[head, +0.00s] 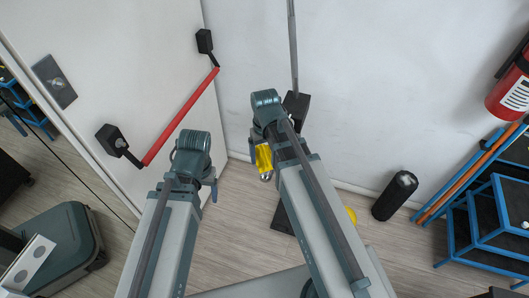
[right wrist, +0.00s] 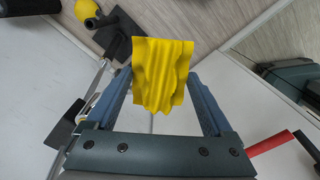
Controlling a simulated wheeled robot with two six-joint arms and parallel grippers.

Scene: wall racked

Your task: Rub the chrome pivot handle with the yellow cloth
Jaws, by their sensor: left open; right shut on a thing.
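The yellow cloth (head: 264,157) hangs from my right gripper (head: 262,150), beside the wrist in the head view. In the right wrist view my right gripper (right wrist: 165,100) is shut on the cloth (right wrist: 162,72), which hangs in folds between the fingers. My left gripper (head: 207,190) is open, low at the left, its fingers mostly hidden behind the wrist. A slim metal bar (head: 293,45) rises by the wall above a black block; I cannot tell for sure that it is the chrome pivot handle. The cloth is apart from the bar.
A red push bar (head: 180,117) crosses the white door at left. A grey-green case (head: 62,248) is lower left.

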